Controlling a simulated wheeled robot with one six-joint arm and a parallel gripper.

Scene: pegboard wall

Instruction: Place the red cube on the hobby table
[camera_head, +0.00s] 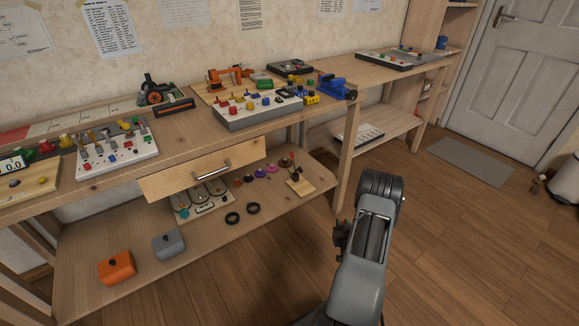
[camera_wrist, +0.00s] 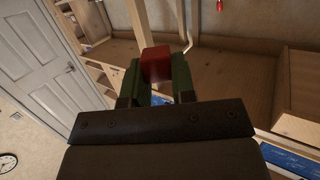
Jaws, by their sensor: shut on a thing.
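The red cube (camera_wrist: 156,63) is between the two green fingers of my gripper (camera_wrist: 157,74) in the wrist view. The gripper is shut on it, and the cube's upper part sticks out past the fingertips. In the head view, a long wooden table (camera_head: 185,131) runs along the wall, with hobby parts and boards on its top. I cannot tell whether this whole table or one section is the hobby table. My arm stands in front of it at lower right; the cube is not visible there.
A white board with coloured knobs (camera_head: 260,112), a blue vise (camera_head: 333,87) and another knob board (camera_head: 118,148) crowd the top. A drawer (camera_head: 205,172) sticks out below. The lower shelf holds an orange box (camera_head: 117,267) and a grey box (camera_head: 168,245). The floor at right is open.

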